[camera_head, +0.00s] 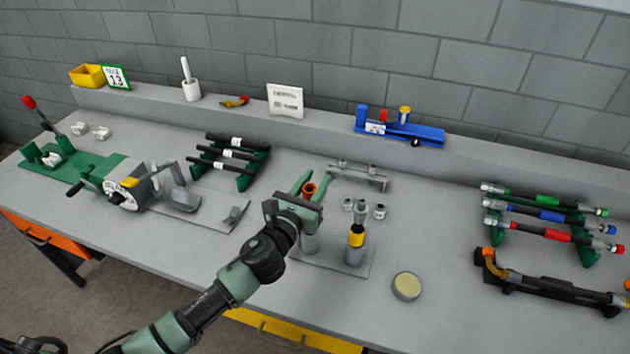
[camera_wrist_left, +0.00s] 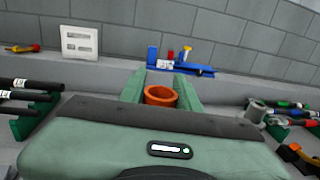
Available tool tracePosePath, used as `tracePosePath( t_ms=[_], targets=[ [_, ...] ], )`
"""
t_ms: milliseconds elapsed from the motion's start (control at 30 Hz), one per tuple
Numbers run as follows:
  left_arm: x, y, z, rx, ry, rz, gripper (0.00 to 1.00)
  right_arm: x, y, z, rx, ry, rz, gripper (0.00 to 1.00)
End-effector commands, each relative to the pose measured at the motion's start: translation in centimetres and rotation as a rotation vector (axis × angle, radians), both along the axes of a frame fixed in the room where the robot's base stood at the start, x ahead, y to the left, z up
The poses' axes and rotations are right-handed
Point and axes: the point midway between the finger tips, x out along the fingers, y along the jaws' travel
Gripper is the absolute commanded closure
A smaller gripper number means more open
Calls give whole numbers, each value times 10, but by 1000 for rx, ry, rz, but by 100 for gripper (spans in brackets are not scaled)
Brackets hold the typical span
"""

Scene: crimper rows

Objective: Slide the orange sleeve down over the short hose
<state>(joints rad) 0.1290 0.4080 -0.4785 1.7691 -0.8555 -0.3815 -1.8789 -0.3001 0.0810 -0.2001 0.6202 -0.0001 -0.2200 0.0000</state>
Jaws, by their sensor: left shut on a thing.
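My left gripper (camera_head: 307,190) is shut on the orange sleeve (camera_head: 309,191), an open ring between its green fingers. The sleeve also shows between the fingers in the left wrist view (camera_wrist_left: 161,96). In the head view the gripper is above the left grey post (camera_head: 310,244) of a flat stand (camera_head: 332,263). The gripper hides the top of this post, so I cannot tell whether a short hose stands there or whether the sleeve touches it. The stand's right post bears an upright black piece with a yellow band (camera_head: 356,238) and grey top. My right gripper is not in view.
A small grey rack (camera_head: 358,176) and loose fittings (camera_head: 380,211) lie behind the stand. A round tin (camera_head: 406,286) is to its right. Black hoses (camera_head: 230,153) lie on a rack to the left, coloured hoses (camera_head: 545,215) to the right. The bench front is mostly clear.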

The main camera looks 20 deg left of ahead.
Motion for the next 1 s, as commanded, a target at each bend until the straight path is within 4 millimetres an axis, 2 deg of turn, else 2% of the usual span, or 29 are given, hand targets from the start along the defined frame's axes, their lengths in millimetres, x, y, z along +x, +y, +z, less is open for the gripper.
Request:
tracePosePath(
  t_ms=[1000],
  targets=[
    [0, 0, -27, 1, 0, 0, 100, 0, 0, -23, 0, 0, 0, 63]
  ],
)
